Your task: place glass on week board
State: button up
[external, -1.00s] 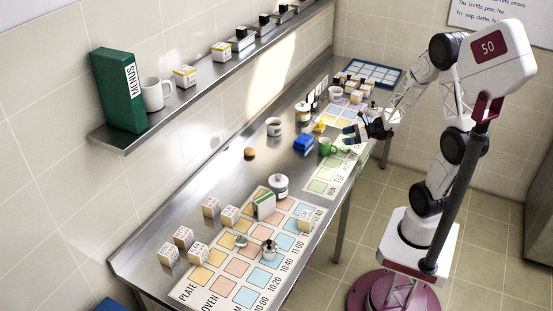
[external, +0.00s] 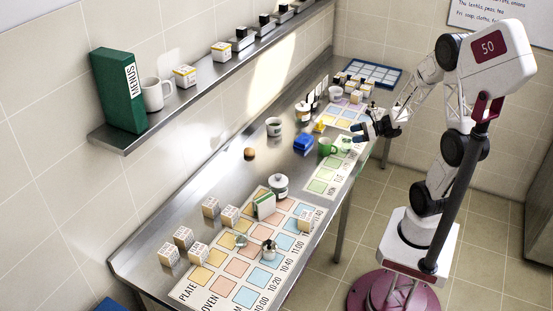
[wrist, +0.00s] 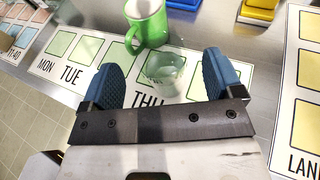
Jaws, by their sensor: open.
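The clear glass (wrist: 166,74) stands on the week board (wrist: 62,62), over a green square above the letters THU. It also shows faintly in the external view (external: 346,143). The week board is a white strip with green squares and day names (external: 318,187). My gripper (wrist: 161,78) is open, its blue fingers on either side of the glass in the wrist view, with gaps on both sides. In the external view my gripper (external: 358,132) is just right of and above the glass.
A green mug (wrist: 147,22) stands close behind the glass, at the board's edge. Blue (external: 303,144) and yellow (external: 319,127) objects lie nearby. Another board with yellow squares (wrist: 308,75) is at the wrist view's right. Bare steel counter lies between the boards.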

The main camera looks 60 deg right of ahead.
jog(key=v, duration=0.8)
dwell(0.4)
jog(key=shift+s+r, duration=0.1)
dwell(0.8)
jog(key=w+a+r+n+g, duration=0.1)
jog(key=w+r+n+g, duration=0.15)
jog(key=n+g, duration=0.55)
jog(key=w+a+r+n+g, duration=0.1)
jog(key=w+r+n+g, duration=0.2)
jog(key=n, duration=0.9)
jog(key=s+a+r+n+h, duration=0.2)
jog(key=s+a+r+n, duration=0.1)
jog(key=a, duration=0.4)
jog(key=s+a+r+n+h, duration=0.2)
jog(key=s+a+r+n, duration=0.1)
jog(key=a, duration=0.5)
jog(key=s+a+r+n+h, duration=0.2)
jog(key=s+a+r+n, duration=0.1)
jog(key=s+a, duration=0.3)
jog(key=shift+a+n, duration=0.9)
jog(key=shift+a, duration=0.3)
jog(key=shift+s+r, duration=0.1)
jog(key=shift+r, duration=0.05)
dwell(0.5)
